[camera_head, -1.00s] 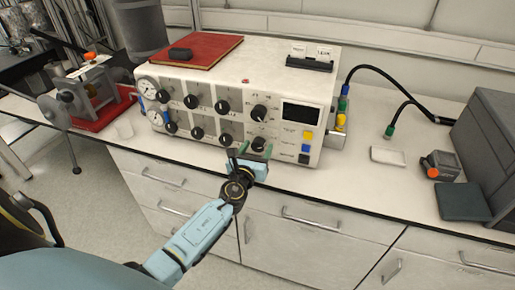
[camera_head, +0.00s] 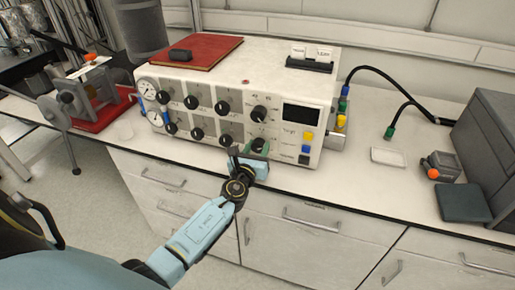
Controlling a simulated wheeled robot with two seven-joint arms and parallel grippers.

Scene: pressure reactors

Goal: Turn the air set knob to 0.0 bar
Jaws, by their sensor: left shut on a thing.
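The control unit (camera_head: 283,92) is a white box on the bench with two rows of black knobs on its front. The air set knob appears to be the lower-row knob at the right (camera_head: 258,144), below another black knob (camera_head: 259,113). My left gripper (camera_head: 250,151) is at the panel front, its fingers shut on this lower right knob and partly covering it. The knob's pointer and scale are too small to read. My right gripper is not in view.
A dark display (camera_head: 301,114) and blue and yellow buttons are right of the knobs. Round gauges (camera_head: 148,88) are at the panel's left end. A red book (camera_head: 205,52) lies on top. Drawers (camera_head: 318,218) are below the bench.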

